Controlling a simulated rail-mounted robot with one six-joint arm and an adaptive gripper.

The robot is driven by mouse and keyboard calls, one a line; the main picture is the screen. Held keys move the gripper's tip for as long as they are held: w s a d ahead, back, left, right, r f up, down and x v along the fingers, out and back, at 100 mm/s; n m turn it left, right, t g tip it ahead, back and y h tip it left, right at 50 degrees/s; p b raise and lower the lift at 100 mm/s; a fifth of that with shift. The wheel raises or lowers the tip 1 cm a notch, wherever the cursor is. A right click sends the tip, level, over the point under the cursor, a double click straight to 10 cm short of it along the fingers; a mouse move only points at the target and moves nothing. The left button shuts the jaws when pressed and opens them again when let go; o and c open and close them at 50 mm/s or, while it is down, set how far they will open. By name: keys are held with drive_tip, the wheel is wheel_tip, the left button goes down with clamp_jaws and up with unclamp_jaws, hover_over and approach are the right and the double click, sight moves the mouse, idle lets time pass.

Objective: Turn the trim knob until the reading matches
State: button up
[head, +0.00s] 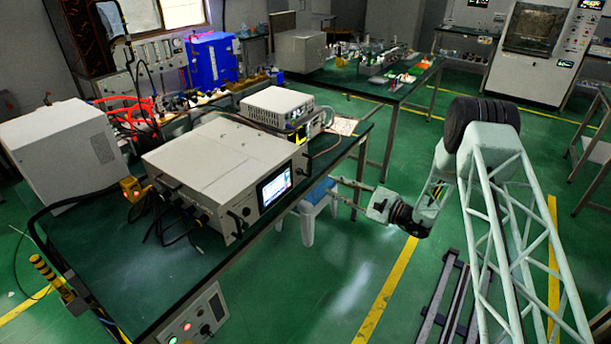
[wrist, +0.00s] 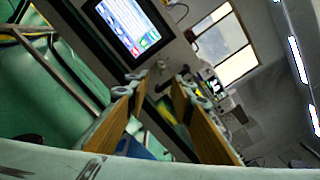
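A white box-shaped instrument (head: 215,165) with a lit screen (head: 275,187) stands on the green-topped table. The screen also shows at the top of the wrist view (wrist: 125,24); its reading is too small to make out. Dark fittings (head: 238,217) sit on the front panel left of the screen; I cannot tell which one is the trim knob. My gripper (head: 335,190) is in the open air, right of the instrument's front and apart from it. In the wrist view its two fingers (wrist: 159,80) stand apart with nothing between them, and the screen lies beyond the tips.
Black cables (head: 165,215) hang at the instrument's left. A smaller white unit (head: 277,104) stands behind it. A blue-topped stool (head: 318,192) is under the table edge near my gripper. A panel with red and green lights (head: 195,322) is at the table's front.

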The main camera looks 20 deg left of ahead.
sight(302, 173)
drive_tip(key=shift+a, duration=0.1)
drive_tip(key=shift+b+x, duration=0.5)
drive_tip(key=shift+x, duration=6.3)
drive_tip(key=shift+c, duration=0.4)
drive_tip(key=c, duration=0.5)
